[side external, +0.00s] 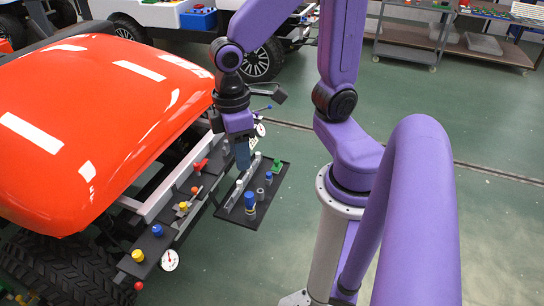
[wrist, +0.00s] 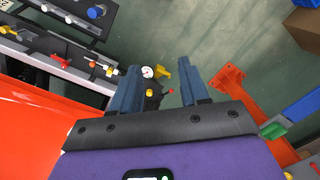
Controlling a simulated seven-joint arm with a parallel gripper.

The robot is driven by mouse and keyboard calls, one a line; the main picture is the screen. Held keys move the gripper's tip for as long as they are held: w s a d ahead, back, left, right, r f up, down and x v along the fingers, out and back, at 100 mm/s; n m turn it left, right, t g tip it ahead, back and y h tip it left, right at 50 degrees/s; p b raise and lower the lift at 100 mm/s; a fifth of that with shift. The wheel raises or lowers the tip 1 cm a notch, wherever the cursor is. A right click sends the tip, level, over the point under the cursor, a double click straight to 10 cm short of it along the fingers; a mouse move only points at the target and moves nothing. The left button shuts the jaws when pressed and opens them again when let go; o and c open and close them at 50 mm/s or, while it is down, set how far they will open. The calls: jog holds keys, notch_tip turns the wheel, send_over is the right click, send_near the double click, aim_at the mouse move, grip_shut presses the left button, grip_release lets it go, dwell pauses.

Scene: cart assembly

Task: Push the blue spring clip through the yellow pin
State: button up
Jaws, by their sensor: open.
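My gripper (side external: 243,165) is open, with its blue-grey fingers pointing down above the dark parts tray. In the wrist view my gripper (wrist: 163,78) shows both fingers spread apart with nothing held between them. A yellow pin-like part (side external: 183,206) stands on the dark rail along the cart's side, left of my gripper; a yellow part also shows at the left edge of the wrist view (wrist: 9,30). Several blue parts are in view, including a blue cylinder (side external: 249,201) on the tray and a blue knob (side external: 157,230) on the rail. I cannot tell which is the spring clip.
The dark tray (side external: 233,215) also holds a green part (side external: 277,166) and grey and white pieces. The orange cart hood (side external: 90,130) fills the left side. A round white gauge (side external: 170,260) hangs by the rail. Green floor (side external: 430,120) is open at right.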

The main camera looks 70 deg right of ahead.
jog(key=w+d+f+m, duration=0.3)
jog(key=w+f+m, duration=0.15)
jog(key=w, duration=0.55)
jog(key=w+d+f+m+g+y, duration=0.1)
jog(key=w+d+f+m, duration=0.6)
jog(key=w+d, duration=0.25)
jog(key=m+t+y, duration=0.2)
jog(key=m+y, duration=0.1)
jog(key=m, duration=1.2)
send_near(269, 173)
jog(key=f, duration=0.1)
jog(key=shift+x, duration=3.85)
grip_shut()
jog(key=shift+r, duration=0.1)
